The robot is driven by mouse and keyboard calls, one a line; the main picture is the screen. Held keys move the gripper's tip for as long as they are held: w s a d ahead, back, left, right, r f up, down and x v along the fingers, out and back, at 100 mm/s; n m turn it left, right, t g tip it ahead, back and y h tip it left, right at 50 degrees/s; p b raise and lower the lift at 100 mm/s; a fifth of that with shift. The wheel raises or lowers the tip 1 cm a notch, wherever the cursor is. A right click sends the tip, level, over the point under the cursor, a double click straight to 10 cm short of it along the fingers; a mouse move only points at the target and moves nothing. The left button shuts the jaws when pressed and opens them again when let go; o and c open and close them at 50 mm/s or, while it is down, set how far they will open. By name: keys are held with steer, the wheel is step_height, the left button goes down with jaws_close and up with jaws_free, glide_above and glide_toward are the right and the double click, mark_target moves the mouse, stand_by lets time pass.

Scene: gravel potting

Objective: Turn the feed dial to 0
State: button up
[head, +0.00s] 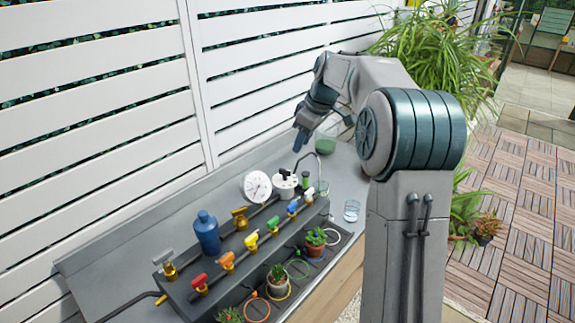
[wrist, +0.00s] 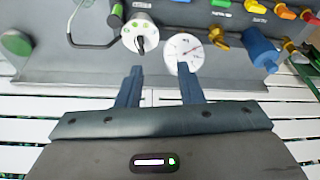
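The feed dial appears to be the round white unit (head: 285,186) with a dark knob on top, at the back of the bench beside the gauge. It also shows in the wrist view (wrist: 140,34), with green marks and a dark pointer; its numbers are too small to read.
A blue bottle (head: 207,234) and a row of coloured valves (head: 251,240) stand left of the white unit. A thin bent pipe (head: 311,155) rises close by it. Small potted plants (head: 277,276) stand along the front. A white slatted fence (head: 100,110) backs the bench.

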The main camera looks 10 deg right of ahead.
steer(key=n+y, duration=0.1)
steer(key=n, duration=0.1)
glide_toward(286, 170)
steer(key=p+x, duration=0.3)
steer(key=x, duration=0.5)
steer(key=shift+a+f, duration=0.1)
steer(key=shift+f, duration=0.1)
jaws_close()
